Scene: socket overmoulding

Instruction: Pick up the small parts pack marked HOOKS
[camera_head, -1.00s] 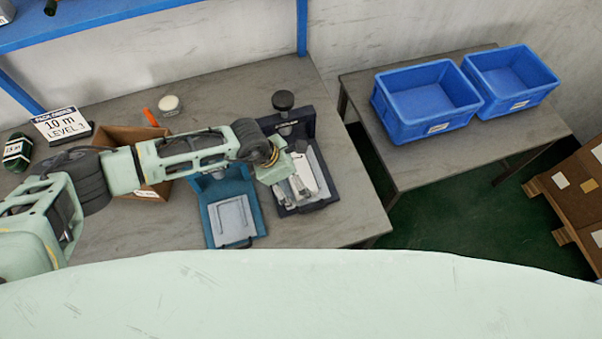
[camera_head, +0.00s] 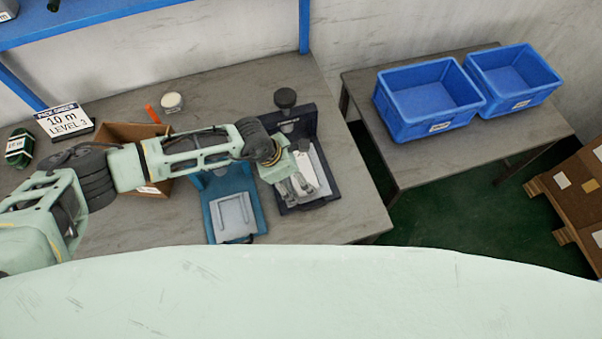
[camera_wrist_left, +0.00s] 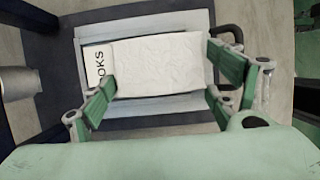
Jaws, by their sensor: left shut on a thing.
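The small parts pack, a pale pack with a white label reading "OKS" in the left wrist view (camera_wrist_left: 155,68), lies over the grey plate (camera_wrist_left: 150,20) of the dark fixture. The start of its word is hidden. In the head view the pack (camera_head: 308,167) shows partly beside my gripper. My left gripper (camera_wrist_left: 160,85) has its green-padded fingers on either side of the pack and is shut on it. In the head view this gripper (camera_head: 301,186) is low over the dark fixture (camera_head: 327,142). I cannot tell whether the pack touches the plate. My right gripper is not in view.
A blue fixture (camera_head: 211,222) stands left of the dark one. Two blue bins (camera_head: 425,97) (camera_head: 512,80) stand on the right table.

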